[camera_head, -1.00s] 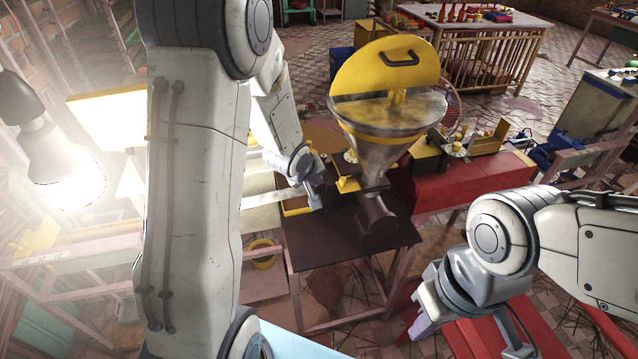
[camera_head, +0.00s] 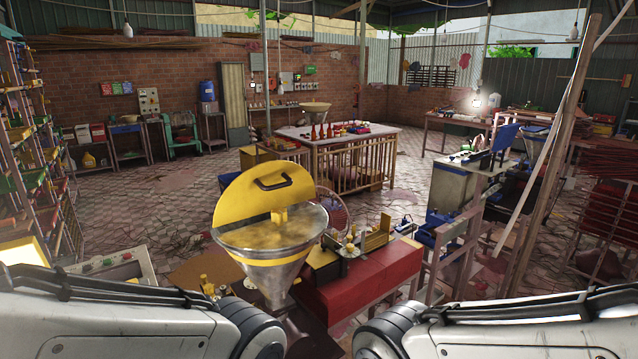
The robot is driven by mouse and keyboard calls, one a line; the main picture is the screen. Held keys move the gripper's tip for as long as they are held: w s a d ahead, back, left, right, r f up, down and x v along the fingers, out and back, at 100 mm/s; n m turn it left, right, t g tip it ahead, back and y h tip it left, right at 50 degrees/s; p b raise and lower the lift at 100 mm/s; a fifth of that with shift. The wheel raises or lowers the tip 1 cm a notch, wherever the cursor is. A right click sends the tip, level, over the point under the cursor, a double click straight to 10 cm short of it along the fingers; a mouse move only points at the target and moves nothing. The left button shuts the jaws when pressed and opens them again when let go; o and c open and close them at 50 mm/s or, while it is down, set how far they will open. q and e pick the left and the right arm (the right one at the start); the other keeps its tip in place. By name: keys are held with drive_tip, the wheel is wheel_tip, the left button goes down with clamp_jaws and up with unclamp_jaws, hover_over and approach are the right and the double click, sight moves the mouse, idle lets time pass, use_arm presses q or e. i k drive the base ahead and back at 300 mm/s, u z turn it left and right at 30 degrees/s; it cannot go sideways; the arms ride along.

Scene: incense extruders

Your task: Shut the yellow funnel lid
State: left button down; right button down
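The yellow funnel lid (camera_head: 266,188) stands raised at the back of the metal funnel (camera_head: 285,262). It is a half disc with a dark handle (camera_head: 273,182) near its top. The funnel's front half is open and shows yellowish material inside. A yellow band runs round the funnel's rim. My two arms come in along the bottom edge, to the left and right of the funnel's lower part. Neither gripper shows in this view, and the funnel's base is partly hidden by my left arm.
A red extruder table (camera_head: 362,283) with small yellow parts stands right of the funnel. A fan (camera_head: 331,212) is just behind the funnel. A wooden table (camera_head: 340,150) with bottles stands farther back. Shelves (camera_head: 35,160) line the left side. Open tiled floor lies between.

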sight(274, 192)
drive_tip(key=k, duration=1.1)
drive_tip(key=z, duration=0.9)
drive_tip(key=i, duration=1.45)
drive_tip(key=u, duration=1)
